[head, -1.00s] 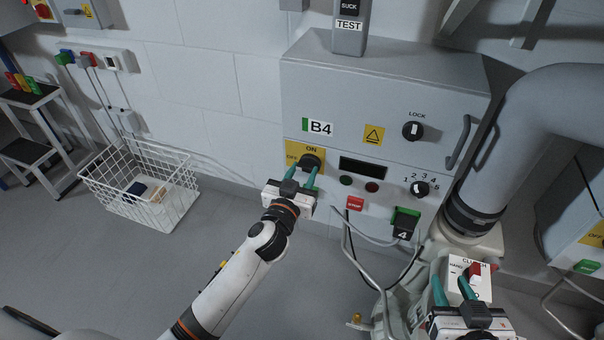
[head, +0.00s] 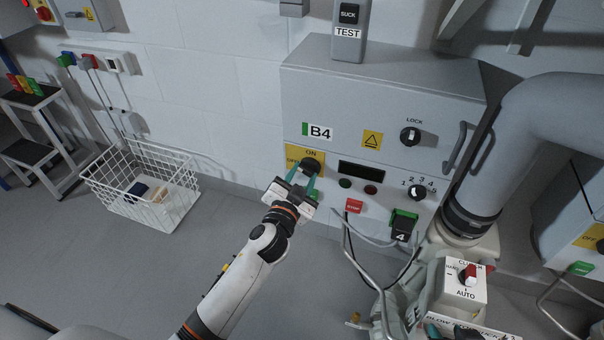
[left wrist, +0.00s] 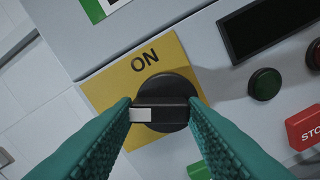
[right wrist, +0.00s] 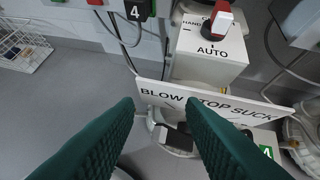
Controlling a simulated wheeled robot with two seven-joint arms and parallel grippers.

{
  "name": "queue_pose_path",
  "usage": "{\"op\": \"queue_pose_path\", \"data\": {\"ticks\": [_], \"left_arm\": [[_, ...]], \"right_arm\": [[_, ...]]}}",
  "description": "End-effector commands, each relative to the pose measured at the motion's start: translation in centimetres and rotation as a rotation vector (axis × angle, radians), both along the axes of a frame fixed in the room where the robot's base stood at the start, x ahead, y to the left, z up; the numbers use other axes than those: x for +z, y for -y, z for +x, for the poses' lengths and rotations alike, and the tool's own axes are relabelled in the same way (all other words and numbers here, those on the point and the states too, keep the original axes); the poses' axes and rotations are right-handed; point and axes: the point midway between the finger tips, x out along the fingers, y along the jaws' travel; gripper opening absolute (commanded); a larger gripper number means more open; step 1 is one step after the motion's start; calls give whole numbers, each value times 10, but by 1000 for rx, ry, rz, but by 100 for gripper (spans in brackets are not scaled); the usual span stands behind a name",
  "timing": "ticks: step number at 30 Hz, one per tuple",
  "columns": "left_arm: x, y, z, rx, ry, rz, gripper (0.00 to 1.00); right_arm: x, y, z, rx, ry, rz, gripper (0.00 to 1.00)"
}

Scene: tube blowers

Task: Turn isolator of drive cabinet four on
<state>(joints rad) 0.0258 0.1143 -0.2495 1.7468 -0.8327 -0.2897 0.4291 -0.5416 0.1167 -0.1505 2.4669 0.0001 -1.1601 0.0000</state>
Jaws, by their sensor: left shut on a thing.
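Drive cabinet B4 (head: 385,100) is the grey box on the wall. Its isolator (head: 311,165) is a black rotary knob on a yellow plate marked ON and OFF. In the left wrist view the knob (left wrist: 165,112) has a bar with a white mark at its left end, pointing away from the ON label above it. My left gripper (head: 300,184) is shut on the isolator knob, with a fingertip on each side. The left finger hides part of the plate. My right gripper (right wrist: 160,110) is open and empty, near a BLOW STOP SUCK plate (right wrist: 205,103).
A clutch box (head: 462,290) and large grey pipe (head: 555,100) stand right. A white wire basket (head: 140,190) stands on the floor left.

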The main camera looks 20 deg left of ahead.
Motion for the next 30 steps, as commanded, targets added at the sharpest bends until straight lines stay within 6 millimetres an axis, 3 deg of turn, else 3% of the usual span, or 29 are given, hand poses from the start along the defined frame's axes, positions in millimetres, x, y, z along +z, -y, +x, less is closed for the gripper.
{"op": "queue_pose_path", "data": {"ticks": [21,30], "left_arm": [[3,3,0,-1,21,679,15],[3,5,0,-2,30,913,15]], "right_arm": [[-24,25,-77,-34,-430,-90,36],[-20,25,-78,-35,-437,-92,36]]}}
